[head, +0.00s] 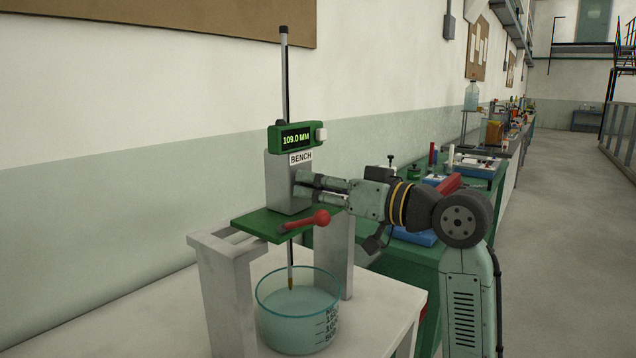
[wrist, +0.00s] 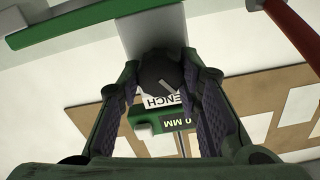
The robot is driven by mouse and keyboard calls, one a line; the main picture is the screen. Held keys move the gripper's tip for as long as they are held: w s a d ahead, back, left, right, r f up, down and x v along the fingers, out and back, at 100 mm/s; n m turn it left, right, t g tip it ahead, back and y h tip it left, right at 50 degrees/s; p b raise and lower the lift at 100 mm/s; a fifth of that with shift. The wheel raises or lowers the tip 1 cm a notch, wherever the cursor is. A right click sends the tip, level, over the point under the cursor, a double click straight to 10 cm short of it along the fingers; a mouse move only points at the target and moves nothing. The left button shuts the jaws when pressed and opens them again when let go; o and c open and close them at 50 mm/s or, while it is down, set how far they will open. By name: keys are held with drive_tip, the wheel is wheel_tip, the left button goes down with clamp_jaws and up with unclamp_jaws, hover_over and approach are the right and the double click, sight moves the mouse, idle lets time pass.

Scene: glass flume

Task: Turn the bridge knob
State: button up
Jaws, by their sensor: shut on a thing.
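The bridge knob (wrist: 160,72) is a dark round knob with a pale index line. It sits on the grey block (head: 283,180) labelled BENCH, above a green plate (head: 262,222). My gripper (head: 303,186) reaches in from the right, and its fingers stand on both sides of the knob in the wrist view (wrist: 160,85), shut on it. The fingers mostly hide the knob in the head view. A green display (head: 296,137) on top of the block reads 109.0 MM. A thin vertical rod (head: 285,80) runs through the block.
A red-handled lever (head: 318,218) sticks out from the plate just below my gripper. The grey bridge stand (head: 228,290) straddles a glass bowl of liquid (head: 300,315), and the rod's tip hangs into the bowl. A cluttered green bench lies behind my arm; open floor is at right.

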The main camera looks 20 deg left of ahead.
drive_tip(key=o, duration=1.1)
drive_tip(key=shift+o, duration=0.2)
drive_tip(key=v, duration=1.2)
